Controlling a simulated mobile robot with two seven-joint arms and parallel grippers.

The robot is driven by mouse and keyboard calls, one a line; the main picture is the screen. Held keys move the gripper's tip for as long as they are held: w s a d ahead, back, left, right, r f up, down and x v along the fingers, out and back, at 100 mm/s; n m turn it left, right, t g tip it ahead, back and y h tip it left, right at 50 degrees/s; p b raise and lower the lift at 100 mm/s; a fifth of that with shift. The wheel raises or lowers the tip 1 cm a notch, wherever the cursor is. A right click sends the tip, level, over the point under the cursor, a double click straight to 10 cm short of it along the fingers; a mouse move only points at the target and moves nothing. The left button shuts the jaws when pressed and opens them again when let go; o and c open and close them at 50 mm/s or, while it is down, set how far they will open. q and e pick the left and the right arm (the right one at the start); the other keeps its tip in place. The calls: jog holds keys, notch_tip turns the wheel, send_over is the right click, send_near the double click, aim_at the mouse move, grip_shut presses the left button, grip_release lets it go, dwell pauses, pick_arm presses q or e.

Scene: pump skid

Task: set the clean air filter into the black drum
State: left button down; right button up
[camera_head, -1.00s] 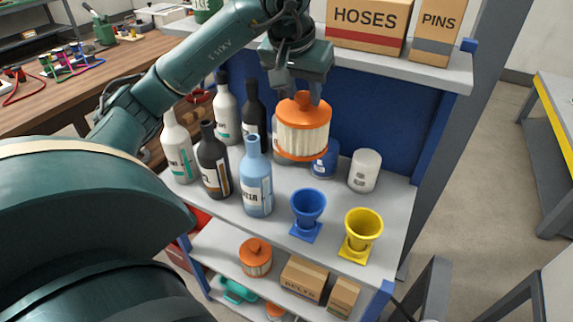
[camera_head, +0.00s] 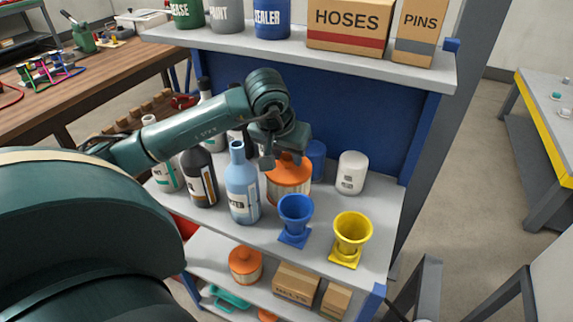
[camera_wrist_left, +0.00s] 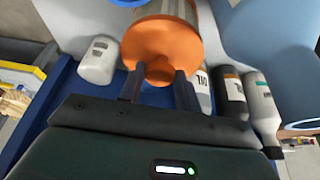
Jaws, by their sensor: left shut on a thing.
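An orange-capped air filter (camera_head: 289,182) is at the middle of the shelf unit's middle shelf, partly behind the blue funnel. My left gripper (camera_head: 284,160) is shut on the knob on its top. In the left wrist view the orange cap (camera_wrist_left: 160,42) lies beyond the two fingers (camera_wrist_left: 160,88), which are around the knob. The filter looks upright and at or near shelf height; its base is hidden, so I cannot tell whether it touches. A second orange-capped filter (camera_head: 245,264) stands on the lower shelf. I see no black drum. My right gripper is not in view.
A light blue bottle (camera_head: 243,190) and several other bottles stand left of the held filter. A blue funnel (camera_head: 295,218) is in front, a yellow funnel (camera_head: 351,236) to the right, and a white canister (camera_head: 351,172) behind right. The upper shelf (camera_head: 300,58) carries boxes and cans.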

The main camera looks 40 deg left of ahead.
aim_at(288, 176)
pick_arm(q)
notch_tip(288, 176, down, 3)
jog(key=shift+f, duration=0.15)
jog(key=shift+f, duration=0.2)
jog(key=c, duration=1)
grip_release()
jog(key=shift+r, duration=0.15)
